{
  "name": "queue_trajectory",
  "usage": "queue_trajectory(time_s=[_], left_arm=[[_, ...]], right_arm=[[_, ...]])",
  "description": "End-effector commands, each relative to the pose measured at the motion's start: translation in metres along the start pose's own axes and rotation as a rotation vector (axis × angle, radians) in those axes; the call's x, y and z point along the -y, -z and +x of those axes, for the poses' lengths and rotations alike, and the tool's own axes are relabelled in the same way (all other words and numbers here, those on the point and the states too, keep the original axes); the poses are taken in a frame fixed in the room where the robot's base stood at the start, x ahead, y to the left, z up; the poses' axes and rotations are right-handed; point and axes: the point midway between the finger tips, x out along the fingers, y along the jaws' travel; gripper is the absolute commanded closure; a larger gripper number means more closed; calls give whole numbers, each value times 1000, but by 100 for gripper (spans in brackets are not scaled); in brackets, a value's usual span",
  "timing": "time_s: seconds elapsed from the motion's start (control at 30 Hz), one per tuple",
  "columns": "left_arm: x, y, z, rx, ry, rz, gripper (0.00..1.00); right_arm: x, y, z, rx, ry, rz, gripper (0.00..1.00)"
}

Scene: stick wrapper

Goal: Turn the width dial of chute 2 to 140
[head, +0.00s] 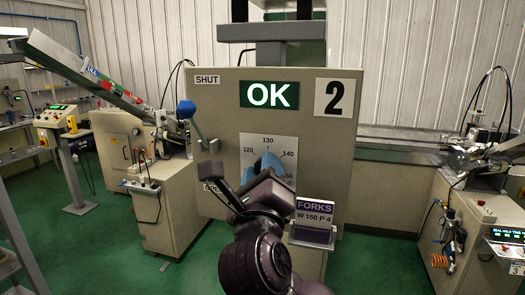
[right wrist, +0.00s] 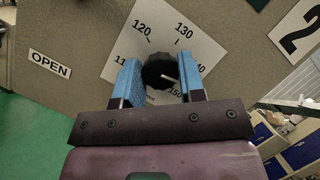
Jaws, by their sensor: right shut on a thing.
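The chute 2 panel (head: 215,125) stands in the middle of the head view, with a large "2" sign (head: 333,98). Its white dial scale (head: 284,148) is partly hidden by my right gripper (head: 263,165). In the right wrist view, the black dial knob (right wrist: 158,70) sits between the blue fingers of my right gripper (right wrist: 160,80), which is shut on it. A white pointer mark on the knob points right, seemingly between 140 and 150; its exact reading is unclear. My left gripper is not in view.
A lever with a blue knob (head: 187,109) stands at the panel's left, between "SHUT" (head: 207,80) and "OPEN" (right wrist: 50,64) labels. A green "OK" display (head: 269,95) is lit. A card (head: 314,211) reads "FORKS W 150 P 4". Other machines stand left and right.

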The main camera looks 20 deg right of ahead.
Motion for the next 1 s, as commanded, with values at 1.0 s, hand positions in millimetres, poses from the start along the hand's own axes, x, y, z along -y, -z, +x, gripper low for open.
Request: queue_trajectory(time_s=[1.0], left_arm=[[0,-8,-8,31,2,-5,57]], right_arm=[[3,-1,0,29,-125,-318,87]])
